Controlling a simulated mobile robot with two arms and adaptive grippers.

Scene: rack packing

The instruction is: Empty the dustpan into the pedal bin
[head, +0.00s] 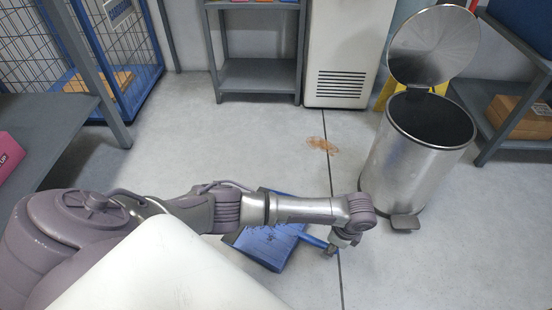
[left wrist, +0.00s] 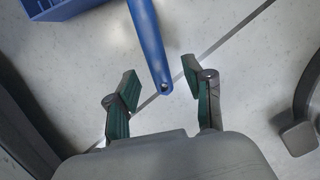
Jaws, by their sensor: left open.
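The blue dustpan (head: 262,246) lies on the floor in the head view, partly hidden behind my left arm. It also shows at the top left of the left wrist view (left wrist: 62,7). Its blue handle (left wrist: 151,45) points toward my left gripper (left wrist: 158,87), and the handle's end lies between the open fingers, apart from both. In the head view my left gripper (head: 334,248) is over the handle end. The steel pedal bin (head: 405,165) stands at the right with its lid (head: 433,45) raised and its dark inside showing. The dustpan's contents are hard to make out. My right gripper is not seen.
A brownish stain or spill (head: 322,145) is on the floor left of the bin. The bin's pedal (head: 405,222) sticks out at its front. Grey shelves (head: 258,75) stand at the back and both sides; a white cabinet (head: 346,50) is behind.

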